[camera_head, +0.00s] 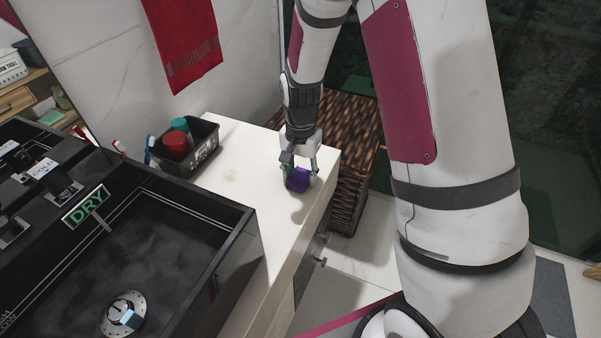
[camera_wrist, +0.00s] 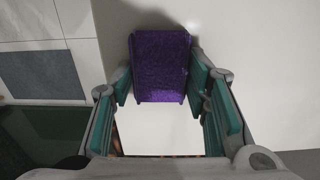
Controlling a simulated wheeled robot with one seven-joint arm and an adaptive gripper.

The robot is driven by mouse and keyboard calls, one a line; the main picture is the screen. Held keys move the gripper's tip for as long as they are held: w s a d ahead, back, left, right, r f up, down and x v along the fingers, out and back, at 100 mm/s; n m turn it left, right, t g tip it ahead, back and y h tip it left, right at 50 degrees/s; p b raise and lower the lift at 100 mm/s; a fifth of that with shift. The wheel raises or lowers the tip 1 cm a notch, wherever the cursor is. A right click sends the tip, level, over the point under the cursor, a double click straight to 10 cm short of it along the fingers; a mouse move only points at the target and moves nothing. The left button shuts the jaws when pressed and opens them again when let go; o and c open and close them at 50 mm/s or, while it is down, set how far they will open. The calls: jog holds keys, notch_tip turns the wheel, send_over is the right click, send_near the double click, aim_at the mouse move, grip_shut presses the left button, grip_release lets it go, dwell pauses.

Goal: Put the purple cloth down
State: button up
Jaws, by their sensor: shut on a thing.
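The purple cloth (camera_head: 298,180) is a small folded block at the right end of the white counter (camera_head: 232,185). My gripper (camera_head: 300,170) is shut on it, with the fingers pointing down. In the wrist view, the cloth (camera_wrist: 161,66) sits between the teal-padded fingers of my gripper (camera_wrist: 163,85), one on each side. The cloth is over or on the counter near its right edge; I cannot tell whether it touches the surface.
A black sink (camera_head: 240,245) with a DRY label (camera_head: 86,206) is at left. A dark caddy (camera_head: 203,148) with cups stands at the counter's back. A wicker basket (camera_head: 350,135) is beyond the right edge. The counter between caddy and gripper is mostly clear.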

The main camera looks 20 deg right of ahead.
aim_at(301, 176)
jog(key=shift+s+f, duration=0.1)
jog(key=shift+f, duration=0.25)
jog(key=o, duration=1.2)
jog(key=shift+f, duration=0.2)
jog(key=shift+r, duration=0.1)
notch_tip(301, 176, up, 13)
jog(key=p, duration=0.2)
jog(key=s+r+n+t, duration=0.1)
jog(key=s+r+n, duration=0.3)
jog(key=s+r, duration=0.85)
jog(key=s+r+n+t, duration=0.1)
jog(key=s+n, duration=0.4)
jog(key=s, duration=1.1)
jog(key=shift+s+r, duration=0.35)
jog(key=shift+r, duration=0.05)
jog(key=shift+a, duration=0.1)
